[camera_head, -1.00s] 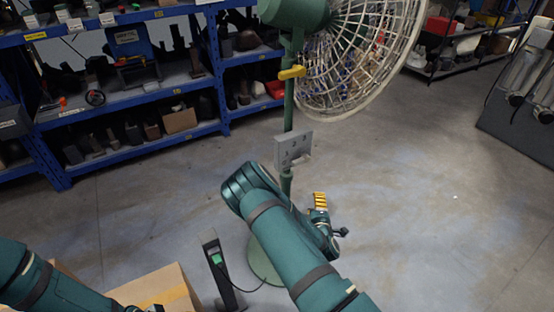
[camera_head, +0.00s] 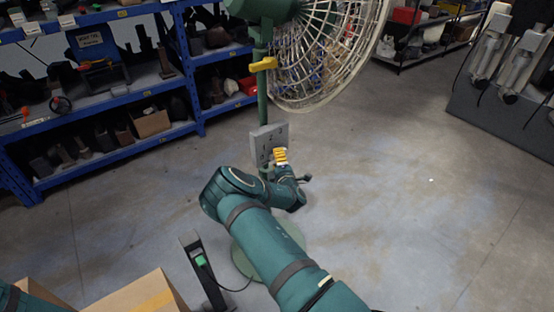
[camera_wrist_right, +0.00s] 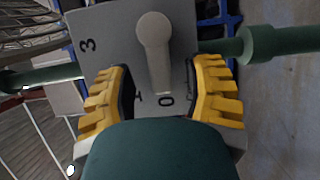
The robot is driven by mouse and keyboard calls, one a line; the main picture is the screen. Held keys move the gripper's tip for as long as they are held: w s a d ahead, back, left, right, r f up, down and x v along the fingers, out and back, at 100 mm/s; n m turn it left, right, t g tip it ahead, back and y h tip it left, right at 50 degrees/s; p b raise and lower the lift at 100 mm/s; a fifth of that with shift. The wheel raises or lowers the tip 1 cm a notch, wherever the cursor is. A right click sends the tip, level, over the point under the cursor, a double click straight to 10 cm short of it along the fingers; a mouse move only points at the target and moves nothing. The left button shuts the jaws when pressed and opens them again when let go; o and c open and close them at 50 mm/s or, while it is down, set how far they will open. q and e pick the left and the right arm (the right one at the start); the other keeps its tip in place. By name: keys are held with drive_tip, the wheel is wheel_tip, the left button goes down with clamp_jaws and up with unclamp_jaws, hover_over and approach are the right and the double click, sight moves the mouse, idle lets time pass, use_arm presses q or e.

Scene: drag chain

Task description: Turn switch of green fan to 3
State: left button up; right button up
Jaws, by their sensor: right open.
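The green fan (camera_head: 264,95) stands upright on the floor, with its cage (camera_head: 330,50) at the upper right of the head view. A grey switch panel (camera_head: 262,135) is on its pole. In the right wrist view the panel (camera_wrist_right: 108,30) carries a grey switch lever (camera_wrist_right: 154,40) whose narrow end lies by the 0 mark; a 1 and a 3 also show. My right gripper (camera_head: 280,157) is at the panel's lower right. Its yellow fingers are open, one on each side of the lever in the right wrist view (camera_wrist_right: 160,70); contact is unclear. My left gripper is out of view.
A blue shelf rack (camera_head: 110,100) with tools and boxes stands behind on the left. A cardboard box (camera_head: 140,293) and a black stand with a green button (camera_head: 200,262) are at the bottom left. The floor at right is clear.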

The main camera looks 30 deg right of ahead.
drive_tip(key=shift+w+d, duration=0.25)
drive_tip(key=shift+w, duration=0.45)
clamp_jaws()
